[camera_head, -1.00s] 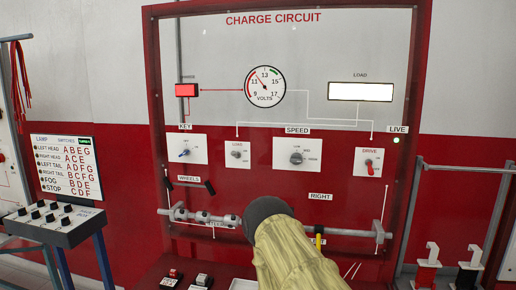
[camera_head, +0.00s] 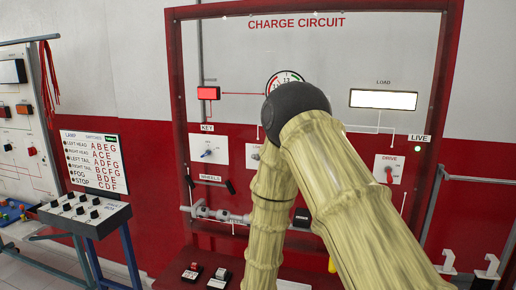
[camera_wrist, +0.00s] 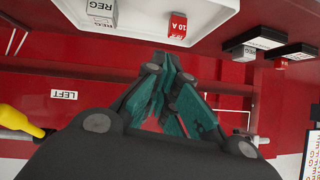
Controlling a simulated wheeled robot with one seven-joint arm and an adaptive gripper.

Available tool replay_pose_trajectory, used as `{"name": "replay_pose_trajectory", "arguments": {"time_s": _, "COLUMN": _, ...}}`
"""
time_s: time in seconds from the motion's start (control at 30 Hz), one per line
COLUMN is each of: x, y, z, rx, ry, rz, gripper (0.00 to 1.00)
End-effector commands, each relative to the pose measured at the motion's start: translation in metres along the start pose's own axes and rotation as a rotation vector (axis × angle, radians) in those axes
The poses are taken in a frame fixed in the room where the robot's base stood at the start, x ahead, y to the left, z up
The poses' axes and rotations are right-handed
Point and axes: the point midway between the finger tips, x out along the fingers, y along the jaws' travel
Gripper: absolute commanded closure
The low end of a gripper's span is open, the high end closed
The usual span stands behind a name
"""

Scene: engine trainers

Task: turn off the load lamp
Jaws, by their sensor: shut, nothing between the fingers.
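The load lamp (camera_head: 383,99) is a white rectangle under the LOAD label on the charge circuit board, and it is lit. A sliver of the small LOAD switch panel (camera_head: 253,155) shows left of my arm; my raised arm hides most of it and the SPEED panel. My gripper (camera_wrist: 168,95), with teal fingers, is shut and empty in the wrist view. It points toward the low front of the board, near a white tray, and no load switch shows there. The head view does not show the gripper clearly.
The key switch (camera_head: 207,151) and red drive switch (camera_head: 389,174) flank my arm. The white tray (camera_wrist: 215,30) holds small boxes. A lamp table (camera_head: 88,212) stands left.

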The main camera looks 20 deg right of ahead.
Motion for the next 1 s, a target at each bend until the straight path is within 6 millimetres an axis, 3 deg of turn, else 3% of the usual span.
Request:
{"name": "replay_pose_trajectory", "arguments": {"time_s": 0.03, "x": -0.008, "y": -0.02, "z": -0.048, "rx": 0.054, "ry": 0.071, "rz": 0.002, "gripper": 1.0}}
{"name": "replay_pose_trajectory", "arguments": {"time_s": 0.17, "x": -0.031, "y": -0.058, "z": -0.15, "rx": 0.2, "ry": 0.239, "rz": 0.023, "gripper": 1.0}}
{"name": "replay_pose_trajectory", "arguments": {"time_s": 0.3, "x": -0.07, "y": -0.09, "z": -0.254, "rx": 0.364, "ry": 0.4, "rz": 0.045, "gripper": 1.0}}
{"name": "replay_pose_trajectory", "arguments": {"time_s": 0.4, "x": -0.101, "y": -0.105, "z": -0.314, "rx": 0.473, "ry": 0.492, "rz": 0.061, "gripper": 1.0}}
{"name": "replay_pose_trajectory", "arguments": {"time_s": 0.5, "x": -0.129, "y": -0.116, "z": -0.358, "rx": 0.56, "ry": 0.557, "rz": 0.074, "gripper": 1.0}}
{"name": "replay_pose_trajectory", "arguments": {"time_s": 0.6, "x": -0.149, "y": -0.121, "z": -0.387, "rx": 0.621, "ry": 0.6, "rz": 0.085, "gripper": 1.0}}
{"name": "replay_pose_trajectory", "arguments": {"time_s": 0.7, "x": -0.161, "y": -0.124, "z": -0.401, "rx": 0.655, "ry": 0.622, "rz": 0.091, "gripper": 1.0}}
{"name": "replay_pose_trajectory", "arguments": {"time_s": 1.0, "x": -0.165, "y": -0.125, "z": -0.406, "rx": 0.667, "ry": 0.631, "rz": 0.093, "gripper": 1.0}}
